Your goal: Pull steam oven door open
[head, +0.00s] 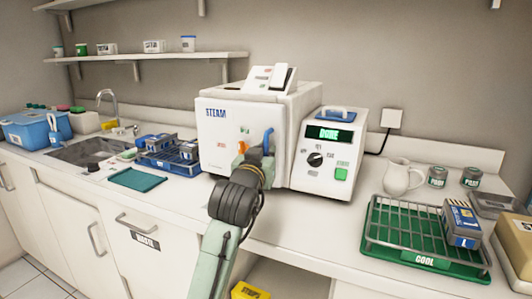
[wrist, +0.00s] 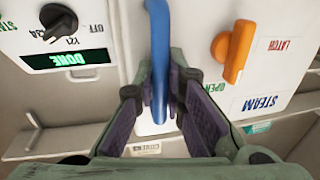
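The steam oven (head: 252,108) is a white box marked STEAM on the counter, and its door looks closed. A blue upright handle (head: 268,139) is on the right of the door front; it also shows in the wrist view (wrist: 157,30). My gripper (head: 262,152) is at the handle, with its two fingers on either side of it, and they appear shut on it. The exact contact is hard to see. The orange latch (wrist: 233,50) sits beside the handle, near the OPEN label. In the head view my gripper partly hides the lower door.
A control box (head: 326,150) with a DONE display stands right of the oven. A blue rack (head: 172,160) and teal cloth (head: 139,179) lie to the left. A green tray (head: 378,240) with a wire rack and a white jug (head: 403,178) are at the right. Counter in front of the control box is clear.

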